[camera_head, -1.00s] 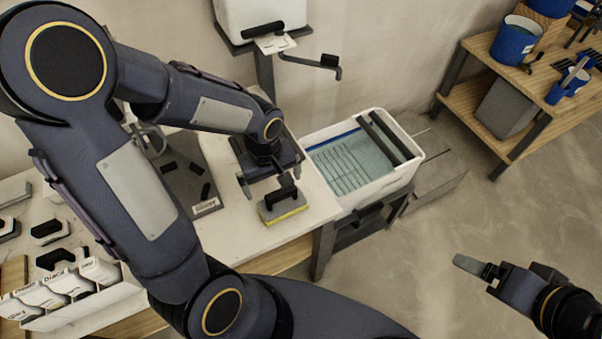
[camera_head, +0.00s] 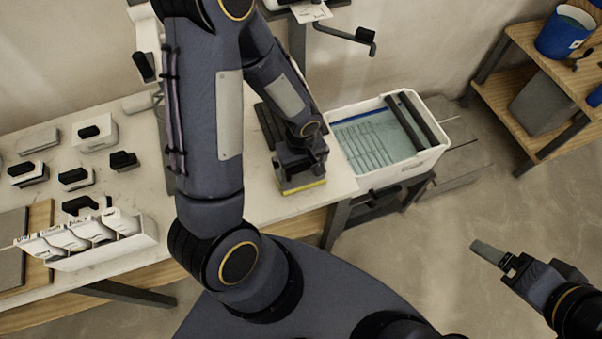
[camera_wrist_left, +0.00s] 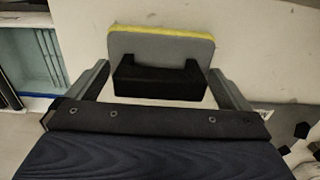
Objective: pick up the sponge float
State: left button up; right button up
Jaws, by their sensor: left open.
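The sponge float (camera_head: 303,187) lies on the pale worktop near its right end, a grey plate with a yellow sponge layer. In the left wrist view its grey plate (camera_wrist_left: 193,50) and black handle (camera_wrist_left: 157,80) show clearly. My left gripper (camera_head: 301,172) is above the float and covers most of it in the head view. In the wrist view the left gripper (camera_wrist_left: 158,72) is open, with one finger on each side of the handle and gaps between. My right gripper (camera_head: 490,254) is far right over the floor, away from the float; its jaw opening is unclear.
A white wash tub (camera_head: 436,152) with water and dark rollers stands right of the worktop (camera_head: 335,192). Left are several small black-and-white items and a white bin (camera_head: 110,248). A wooden shelf (camera_head: 508,117) with a blue bucket (camera_head: 563,35) is at upper right.

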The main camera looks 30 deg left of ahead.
pick_arm(q)
jog(key=shift+c, duration=0.4)
jog(key=c, duration=1.1)
jog(key=shift+o, duration=0.2)
jog(key=shift+r, duration=0.1)
